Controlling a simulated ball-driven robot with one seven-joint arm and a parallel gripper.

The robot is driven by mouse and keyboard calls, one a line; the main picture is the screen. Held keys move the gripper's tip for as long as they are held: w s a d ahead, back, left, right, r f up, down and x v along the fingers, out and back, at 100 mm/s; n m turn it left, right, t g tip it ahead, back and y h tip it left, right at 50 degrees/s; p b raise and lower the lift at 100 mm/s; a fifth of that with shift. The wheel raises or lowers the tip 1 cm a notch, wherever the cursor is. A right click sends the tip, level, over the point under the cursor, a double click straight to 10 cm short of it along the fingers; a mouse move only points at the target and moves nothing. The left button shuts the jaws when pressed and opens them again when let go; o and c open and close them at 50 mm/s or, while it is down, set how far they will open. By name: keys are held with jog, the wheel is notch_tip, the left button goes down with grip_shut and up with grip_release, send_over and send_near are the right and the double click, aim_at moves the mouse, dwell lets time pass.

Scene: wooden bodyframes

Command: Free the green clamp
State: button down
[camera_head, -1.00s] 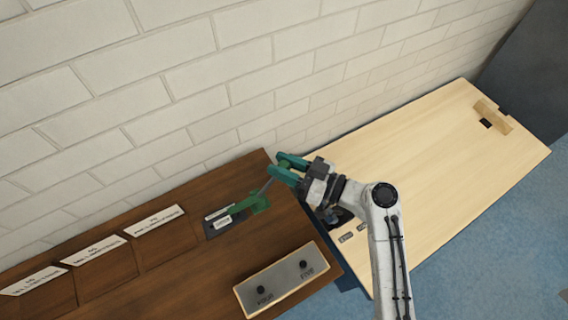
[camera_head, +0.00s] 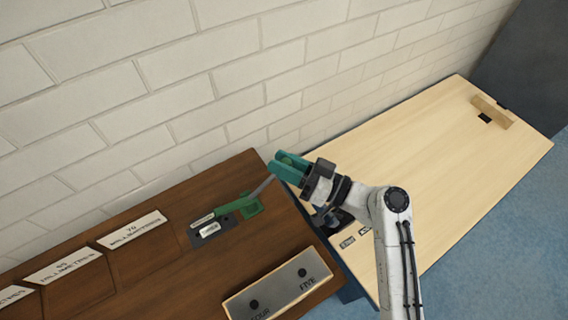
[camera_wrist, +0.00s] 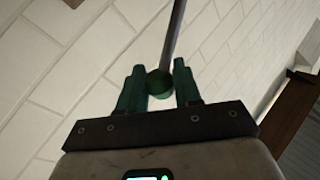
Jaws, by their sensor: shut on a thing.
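The green clamp (camera_head: 249,206) is fixed on the dark brown table, its green arm reaching left over a dark plate with a white label. Its grey lever (camera_head: 265,185) slants up and right toward my gripper (camera_head: 284,169). In the wrist view, my gripper (camera_wrist: 160,84) has its teal fingers on both sides of the dark green knob (camera_wrist: 159,82) at the lever's end. The grey lever (camera_wrist: 174,35) runs away from the knob, up the picture. My gripper is shut on this knob. In the head view the fingers hide the knob.
A metal plate with dark knobs (camera_head: 283,285) lies at the table's front. A white brick wall (camera_head: 180,90) rises close behind. A pale wooden table (camera_head: 420,150) stands at right, with a small wooden block (camera_head: 491,112).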

jog(key=c, duration=0.8)
grip_release()
jog(key=shift+r, duration=0.3)
notch_tip(320, 180, up, 3)
jog(key=shift+f, duration=0.2)
jog(key=s+d+r, duration=0.3)
jog(key=s+r, duration=0.6)
jog(key=s, duration=0.4)
jog(key=shift+s+d+r+b, duration=0.25)
jog(key=shift+s+r+b, duration=0.05)
jog(key=shift+r+b, duration=0.1)
